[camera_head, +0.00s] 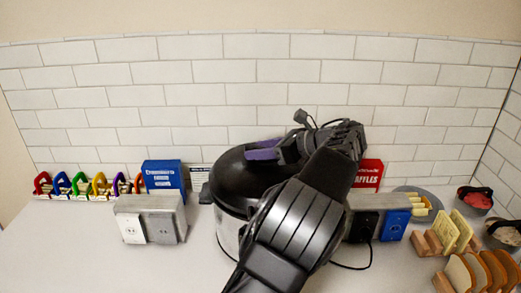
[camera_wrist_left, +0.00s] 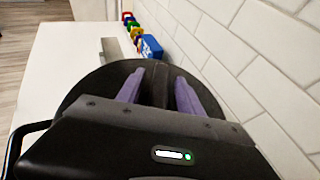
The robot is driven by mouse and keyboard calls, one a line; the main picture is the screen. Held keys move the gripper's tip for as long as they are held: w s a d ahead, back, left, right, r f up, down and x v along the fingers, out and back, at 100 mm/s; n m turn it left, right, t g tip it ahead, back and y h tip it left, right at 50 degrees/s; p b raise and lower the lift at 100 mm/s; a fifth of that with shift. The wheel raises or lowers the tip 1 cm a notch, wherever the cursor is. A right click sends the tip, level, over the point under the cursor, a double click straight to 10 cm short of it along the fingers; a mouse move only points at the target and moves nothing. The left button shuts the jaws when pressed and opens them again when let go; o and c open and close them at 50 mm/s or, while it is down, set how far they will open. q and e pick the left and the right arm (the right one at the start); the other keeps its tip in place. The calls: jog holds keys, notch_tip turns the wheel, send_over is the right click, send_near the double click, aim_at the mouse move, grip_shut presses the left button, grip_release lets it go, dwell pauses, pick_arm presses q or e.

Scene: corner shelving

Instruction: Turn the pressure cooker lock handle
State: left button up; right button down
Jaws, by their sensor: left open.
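The pressure cooker (camera_head: 229,232) stands mid-counter, with a silver body and a round black lid (camera_head: 232,182). My arm covers its right side in the head view. My left gripper (camera_head: 262,150) is over the top of the lid, with purple fingers. In the left wrist view the gripper (camera_wrist_left: 160,85) is open, its two fingers on either side of a dark raised bar on the lid (camera_wrist_left: 90,88), which looks like the lock handle (camera_wrist_left: 160,88). I cannot tell whether the fingers touch it. My right gripper is not in view.
A grey outlet box (camera_head: 150,220) stands left of the cooker; another with a blue outlet (camera_head: 394,225) stands right. A blue box (camera_head: 164,176), a red box (camera_head: 369,174) and colourful clips (camera_head: 98,186) are behind. Bread racks (camera_head: 480,271) are at right. The front-left counter is clear.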

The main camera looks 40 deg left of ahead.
pick_arm(q)
jog(key=shift+d, duration=0.1)
jog(key=shift+v, duration=3.9)
jog(key=shift+s+a+f, duration=0.15)
jog(key=shift+a+f, duration=0.15)
jog(key=shift+a, duration=0.25)
jog(key=shift+x, duration=3.3)
jog(key=shift+c, duration=0.3)
grip_shut()
